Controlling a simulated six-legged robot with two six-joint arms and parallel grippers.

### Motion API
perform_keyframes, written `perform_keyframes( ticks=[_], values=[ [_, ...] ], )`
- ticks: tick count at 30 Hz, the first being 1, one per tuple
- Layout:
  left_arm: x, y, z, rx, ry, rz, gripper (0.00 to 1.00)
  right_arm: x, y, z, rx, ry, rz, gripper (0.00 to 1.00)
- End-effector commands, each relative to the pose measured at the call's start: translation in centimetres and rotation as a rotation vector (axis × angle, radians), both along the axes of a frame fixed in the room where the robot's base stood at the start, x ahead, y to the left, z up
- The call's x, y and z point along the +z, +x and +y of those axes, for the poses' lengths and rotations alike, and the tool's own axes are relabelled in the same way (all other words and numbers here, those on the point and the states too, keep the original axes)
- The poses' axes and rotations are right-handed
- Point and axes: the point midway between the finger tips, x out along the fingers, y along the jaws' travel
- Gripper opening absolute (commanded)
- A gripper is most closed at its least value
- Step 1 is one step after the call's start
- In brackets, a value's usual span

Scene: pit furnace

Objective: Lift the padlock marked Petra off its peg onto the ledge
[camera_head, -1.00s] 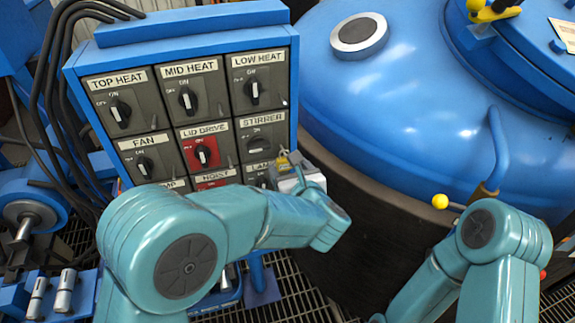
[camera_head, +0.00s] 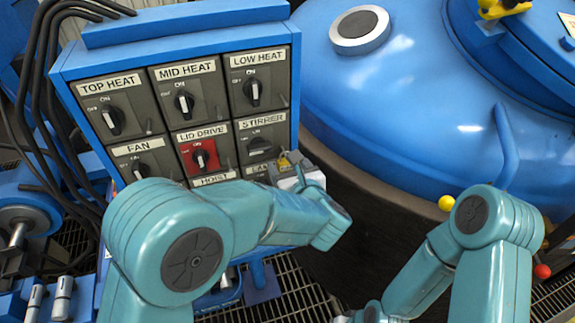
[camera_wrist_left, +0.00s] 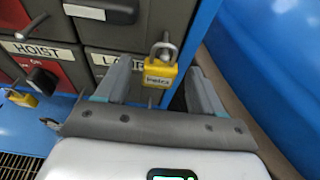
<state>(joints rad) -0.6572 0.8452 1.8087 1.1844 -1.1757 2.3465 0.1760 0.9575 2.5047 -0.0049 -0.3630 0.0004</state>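The yellow padlock (camera_wrist_left: 160,74), with a small white label that seems to read Petra, hangs by its metal shackle on a peg below the panel's switches. It also shows small in the head view (camera_head: 284,160). My left gripper (camera_wrist_left: 160,88) is open, with one finger on each side of the padlock and a gap visible to both. In the head view my left gripper (camera_head: 298,180) is partly hidden by its own wrist. My right gripper (camera_head: 355,317) is only partly visible at the bottom edge, and its fingers cannot be made out. I cannot pick out the ledge with certainty.
The blue switch panel (camera_head: 185,28) stands close to the left arm. The large blue furnace lid (camera_head: 420,110) curves up at the right. Dark cables run along the panel's left side.

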Motion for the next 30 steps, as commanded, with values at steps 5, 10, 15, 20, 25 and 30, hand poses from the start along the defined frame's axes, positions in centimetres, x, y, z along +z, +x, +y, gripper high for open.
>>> perform_keyframes(
  ticks=[5,10,15,20,25,30],
  values=[
    [0.04,0.05,0.03,0.0,0.0,0.0,0.08,0.01,0.0,0.0,0.0,0.0,0.0,0.43],
    [0.05,0.15,0.08,0.0,-0.001,-0.001,0.07,-0.03,0.0,0.0,0.0,0.0,0.0,0.43],
    [0.23,0.23,0.13,0.001,-0.001,-0.002,0.07,-0.24,0.0,0.0,0.0,0.0,0.0,0.43],
    [0.5,0.29,0.14,0.0,0.0,-0.002,0.07,-0.49,0.0,0.0,0.0,0.0,0.0,0.43],
    [0.76,0.26,0.12,0.0,-0.001,-0.003,0.07,-0.7,0.0,0.0,0.0,0.0,0.0,0.43],
    [0.84,0.15,0.07,-0.001,-0.001,-0.001,0.07,-0.84,0.0,0.0,0.0,0.0,0.0,0.43]
  ],
)
